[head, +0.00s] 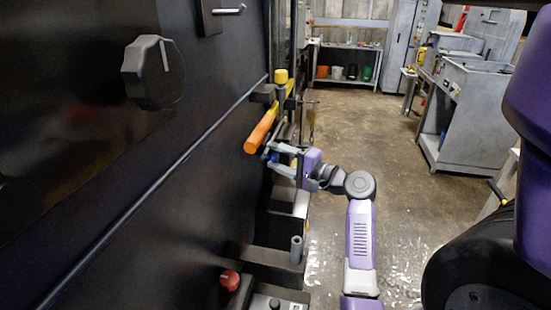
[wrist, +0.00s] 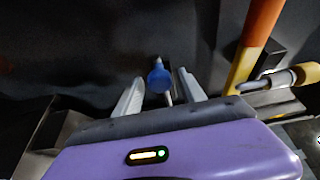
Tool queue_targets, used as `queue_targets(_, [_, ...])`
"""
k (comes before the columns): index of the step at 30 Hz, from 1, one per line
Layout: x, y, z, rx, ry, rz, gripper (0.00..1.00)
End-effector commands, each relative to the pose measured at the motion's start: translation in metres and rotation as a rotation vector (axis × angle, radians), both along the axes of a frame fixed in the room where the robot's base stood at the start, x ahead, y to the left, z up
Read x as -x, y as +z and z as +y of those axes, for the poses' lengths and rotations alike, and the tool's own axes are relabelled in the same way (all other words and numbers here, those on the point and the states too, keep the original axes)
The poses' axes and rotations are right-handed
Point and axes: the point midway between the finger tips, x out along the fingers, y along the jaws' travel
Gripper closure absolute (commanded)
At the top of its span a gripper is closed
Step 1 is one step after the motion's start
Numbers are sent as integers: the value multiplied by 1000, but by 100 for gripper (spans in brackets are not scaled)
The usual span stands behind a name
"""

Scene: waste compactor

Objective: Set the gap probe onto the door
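The gap probe appears to be the small blue, rounded piece with a pale thin stem in the wrist view (wrist: 159,79). A bit of blue also shows at my fingertips in the head view (head: 270,156). My gripper (head: 277,161) points left toward the dark panel, which looks like the door (head: 120,190). In the wrist view its two grey fingers (wrist: 158,84) are spread, one on each side of the blue piece, with a visible gap to each. The blue piece is close to the dark surface; I cannot tell whether it touches it.
An orange-handled yellow lever (head: 262,132) sits just above my gripper, close on its right in the wrist view (wrist: 262,25). A black knob (head: 152,72) is on the panel. Below are a grey upright pin (head: 296,249) and a red button (head: 230,280). Open floor lies right.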

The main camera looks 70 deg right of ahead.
Motion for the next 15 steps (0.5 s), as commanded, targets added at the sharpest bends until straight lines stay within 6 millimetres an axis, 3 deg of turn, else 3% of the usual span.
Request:
queue_targets(10, [1,0,2,0,5,-1,50])
queue_targets(15, [19,-2,8,0,2,0,50])
